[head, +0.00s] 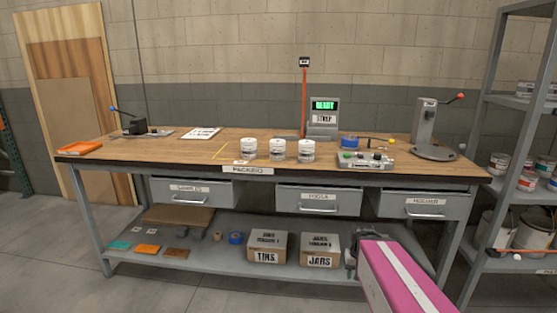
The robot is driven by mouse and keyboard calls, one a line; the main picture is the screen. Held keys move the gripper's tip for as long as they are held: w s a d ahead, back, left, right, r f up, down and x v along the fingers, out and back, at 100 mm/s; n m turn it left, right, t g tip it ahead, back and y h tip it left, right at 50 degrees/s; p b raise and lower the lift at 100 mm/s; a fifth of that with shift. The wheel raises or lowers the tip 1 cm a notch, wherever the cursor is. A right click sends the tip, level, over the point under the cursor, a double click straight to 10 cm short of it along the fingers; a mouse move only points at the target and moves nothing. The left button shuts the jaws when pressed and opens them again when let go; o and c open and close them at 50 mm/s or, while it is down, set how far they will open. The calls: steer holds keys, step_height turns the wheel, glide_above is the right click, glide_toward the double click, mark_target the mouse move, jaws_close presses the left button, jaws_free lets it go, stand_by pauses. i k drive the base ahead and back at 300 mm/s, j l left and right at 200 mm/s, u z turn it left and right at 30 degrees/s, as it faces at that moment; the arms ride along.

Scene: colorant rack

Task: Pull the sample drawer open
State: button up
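The sample drawer (190,194) hangs under the left part of the workbench in the head view. It has a grey front, a white label that seems to read "SAMPLES" and a pale bar handle (189,200). It looks shut, though a small gap is hard to judge from here. My gripper (352,262) seems to be the small dark part at the end of my pink arm, low and right of centre. It is well to the right of the sample drawer and apart from it. Its fingers are too small and hidden to make out.
Two more drawers, the tools drawer (319,200) and the holding drawer (424,206), are to the right. Boxes of tins (267,248) and jars (320,250) stand on the lower shelf. A metal rack (487,120) stands at right. Floor before the bench's left part looks clear.

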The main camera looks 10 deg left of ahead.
mark_target(204, 193)
steer(key=u, duration=1.45)
